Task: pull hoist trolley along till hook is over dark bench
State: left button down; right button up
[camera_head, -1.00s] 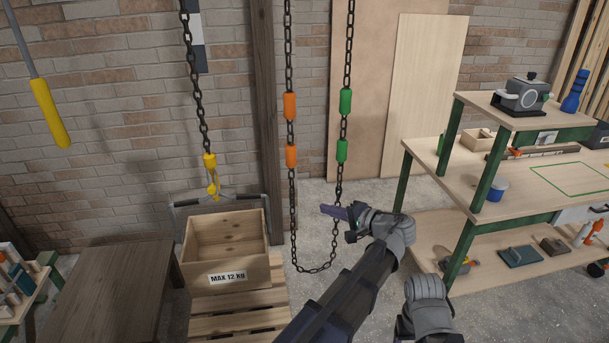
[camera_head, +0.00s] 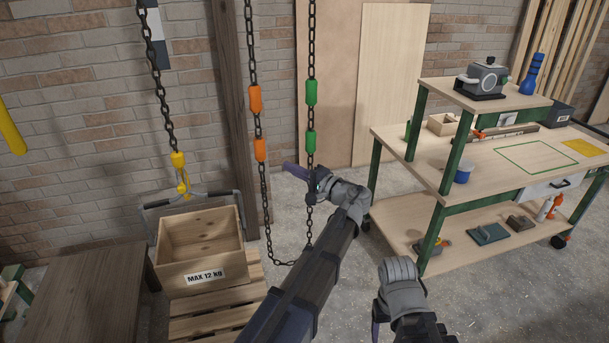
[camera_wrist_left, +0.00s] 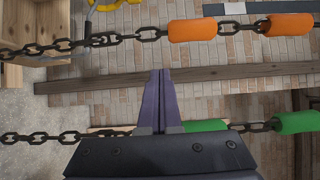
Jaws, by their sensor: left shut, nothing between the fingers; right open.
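The yellow hook (camera_head: 183,185) hangs on a dark chain above the wooden crate (camera_head: 203,274), at its grey lifting bail (camera_head: 160,203). The crate, marked MAX 12 KG, stands on a pallet. The dark bench (camera_head: 80,300) is left of it. A looped chain hangs to the right, with orange grips (camera_head: 259,150) and green grips (camera_head: 311,143). The trolley is out of view. My left gripper (camera_head: 290,168) is shut and empty at the green side, just below the lower green grip; its fingers (camera_wrist_left: 160,95) point between the two strands. My right gripper (camera_head: 375,328) is low, in front of the floor.
A wooden workbench with green legs (camera_head: 490,165) stands on the right, carrying tools and a grey machine (camera_head: 482,80). A pallet (camera_head: 215,315) lies under the crate. A dark post (camera_head: 237,120) stands behind the chains. A yellow bar (camera_head: 12,130) hangs at the far left.

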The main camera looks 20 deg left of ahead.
pick_arm(q)
jog(key=shift+s+a, duration=0.25)
jog(key=shift+a, duration=1)
jog(key=shift+s+a, duration=0.25)
jog(key=shift+a, duration=1)
jog(key=shift+s, duration=0.1)
